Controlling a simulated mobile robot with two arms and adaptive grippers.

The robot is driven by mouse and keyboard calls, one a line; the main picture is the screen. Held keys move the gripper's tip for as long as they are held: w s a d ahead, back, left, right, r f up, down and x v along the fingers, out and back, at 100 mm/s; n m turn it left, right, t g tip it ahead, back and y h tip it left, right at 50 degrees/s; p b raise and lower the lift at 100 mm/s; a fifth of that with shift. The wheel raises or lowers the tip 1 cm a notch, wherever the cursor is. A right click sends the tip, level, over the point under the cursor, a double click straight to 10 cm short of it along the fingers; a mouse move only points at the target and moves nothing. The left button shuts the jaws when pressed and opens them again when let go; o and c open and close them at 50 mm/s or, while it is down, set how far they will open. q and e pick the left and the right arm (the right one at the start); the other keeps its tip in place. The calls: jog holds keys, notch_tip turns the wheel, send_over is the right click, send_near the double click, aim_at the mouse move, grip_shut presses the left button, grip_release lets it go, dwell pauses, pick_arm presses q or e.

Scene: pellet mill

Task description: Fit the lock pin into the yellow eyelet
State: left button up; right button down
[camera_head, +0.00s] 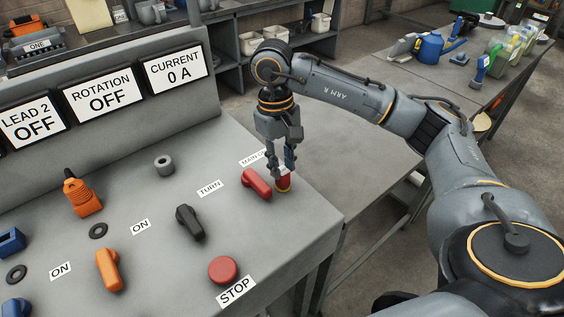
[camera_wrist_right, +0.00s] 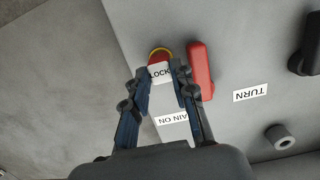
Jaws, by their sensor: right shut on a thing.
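My right gripper (camera_head: 283,171) points down over the console's far right corner and is shut on the red lock pin (camera_head: 283,183). In the right wrist view, the pin's white LOCK tag (camera_wrist_right: 160,73) shows between the fingertips. The yellow eyelet (camera_head: 284,190) shows as a thin rim just below the pin, and as a yellow arc (camera_wrist_right: 164,48) around the pin's red part in the wrist view. The pin lines up closely with the eyelet; I cannot tell how deep it sits. My left gripper is out of view.
The red MAIN ON handle (camera_head: 256,184) stands close beside the gripper. The console's right edge is near.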

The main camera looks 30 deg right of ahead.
jog(key=shift+b, duration=0.3)
dwell(0.5)
dwell(0.4)
jog(key=c, duration=1)
grip_release()
jog(key=o, duration=0.5)
jog(key=shift+w+r+p, duration=0.15)
jog(key=shift+r+p, duration=0.6)
jog(key=shift+r, duration=0.45)
jog(key=shift+w+r+p, duration=0.1)
jog(key=shift+r+p, duration=0.6)
jog(key=shift+r, duration=0.5)
jog(key=shift+w+r+p, duration=0.15)
jog(key=shift+r+p, duration=0.7)
jog(key=shift+r, duration=0.2)
